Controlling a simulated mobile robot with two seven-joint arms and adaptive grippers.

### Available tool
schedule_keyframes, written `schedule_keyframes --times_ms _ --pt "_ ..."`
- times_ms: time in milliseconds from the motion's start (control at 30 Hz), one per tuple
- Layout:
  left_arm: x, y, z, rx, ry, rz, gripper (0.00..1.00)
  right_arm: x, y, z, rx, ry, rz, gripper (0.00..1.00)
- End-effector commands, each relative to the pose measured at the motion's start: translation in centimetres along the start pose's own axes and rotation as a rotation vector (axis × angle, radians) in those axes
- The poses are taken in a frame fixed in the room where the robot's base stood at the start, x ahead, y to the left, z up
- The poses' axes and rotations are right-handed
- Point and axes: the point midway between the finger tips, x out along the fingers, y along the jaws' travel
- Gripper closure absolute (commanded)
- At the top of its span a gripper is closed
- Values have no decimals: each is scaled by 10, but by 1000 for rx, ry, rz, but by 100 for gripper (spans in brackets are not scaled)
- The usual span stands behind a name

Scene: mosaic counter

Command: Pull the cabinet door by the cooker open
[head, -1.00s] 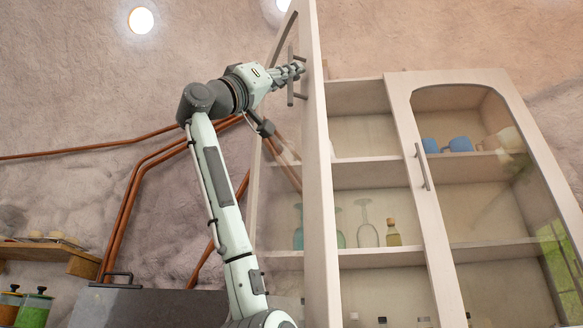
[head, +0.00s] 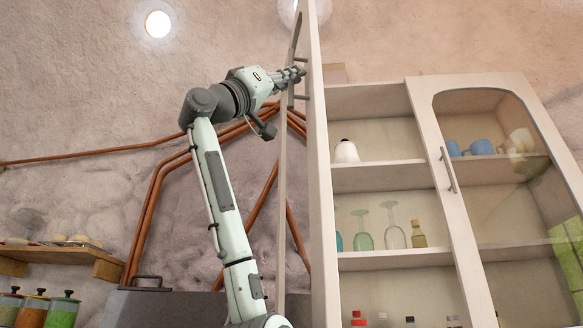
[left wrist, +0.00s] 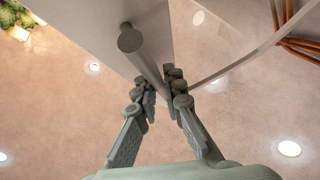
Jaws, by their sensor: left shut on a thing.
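The pale left cabinet door (head: 319,180) stands open in the head view, seen nearly edge-on, with its curved frame toward the left. Shelves behind it are exposed. My left gripper (head: 298,72) is up on the outer face of this door. In the left wrist view, its fingers (left wrist: 161,88) are closed around the door's grey bar handle (left wrist: 138,52). The handle is mostly hidden by the fingers in the head view. My right gripper is not in view.
The right glass door (head: 418,120) is shut, with its own bar handle (head: 449,170). A white bottle (head: 346,151) and several glasses stand on the open shelves. Copper pipes (head: 150,205) run along the wall. Jars (head: 62,311) and a small wooden shelf (head: 107,266) are at lower left.

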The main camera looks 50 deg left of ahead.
Motion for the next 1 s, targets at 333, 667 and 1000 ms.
schedule_keyframes --times_ms 333,667,1000 --pt "0 1 0 0 -1 2 79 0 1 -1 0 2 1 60" --pt "0 0 0 0 -1 1 69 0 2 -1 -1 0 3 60" --pt "-42 -1 0 3 1 -2 69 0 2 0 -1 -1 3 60"
